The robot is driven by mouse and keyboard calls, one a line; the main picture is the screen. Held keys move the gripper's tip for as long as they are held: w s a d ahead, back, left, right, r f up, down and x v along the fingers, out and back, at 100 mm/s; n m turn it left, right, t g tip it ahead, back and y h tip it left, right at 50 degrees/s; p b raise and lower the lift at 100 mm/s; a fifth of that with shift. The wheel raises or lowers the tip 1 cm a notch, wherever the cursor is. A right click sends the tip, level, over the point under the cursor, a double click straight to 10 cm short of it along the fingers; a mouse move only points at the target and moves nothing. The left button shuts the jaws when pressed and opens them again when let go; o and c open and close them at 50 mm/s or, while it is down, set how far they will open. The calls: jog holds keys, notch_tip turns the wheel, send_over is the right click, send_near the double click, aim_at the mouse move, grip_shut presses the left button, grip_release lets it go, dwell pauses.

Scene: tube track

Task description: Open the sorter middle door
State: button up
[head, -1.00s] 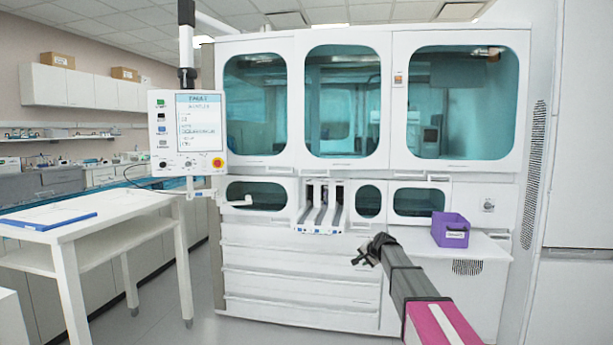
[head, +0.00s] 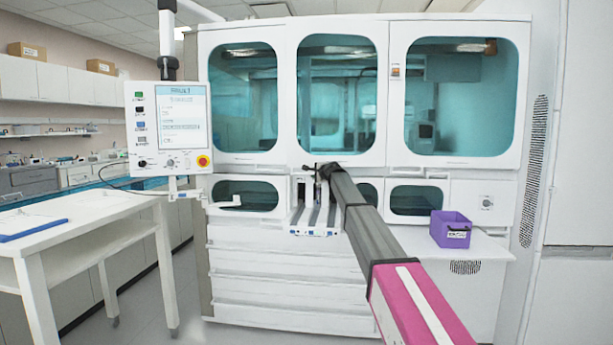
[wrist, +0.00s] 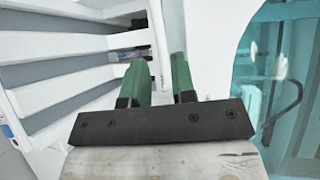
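The sorter (head: 275,270) is a large white cabinet. Its middle door (head: 291,100) has a white frame around a teal window, and looks closed. My gripper (head: 313,172) is just below this door's lower edge, in front of the top of the tray lanes. In the wrist view, its two green fingers (wrist: 158,78) are apart, with a white surface visible between and beyond them. A teal window (wrist: 285,85) fills the right side there. I cannot tell whether the fingers touch the door; its lower edge is partly hidden by my arm.
A tray with several lanes (head: 297,231) juts out below the middle door. A purple bin (head: 450,230) sits on a white ledge at right. A control panel (head: 168,125) stands at left, above a white table (head: 75,225). Floor between table and sorter is clear.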

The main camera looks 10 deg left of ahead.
jog(key=x, duration=0.8)
jog(key=shift+w+a+f, duration=0.1)
jog(key=shift+w+a, duration=0.05)
jog(key=shift+w, duration=0.15)
jog(key=shift+s, duration=0.1)
grip_shut()
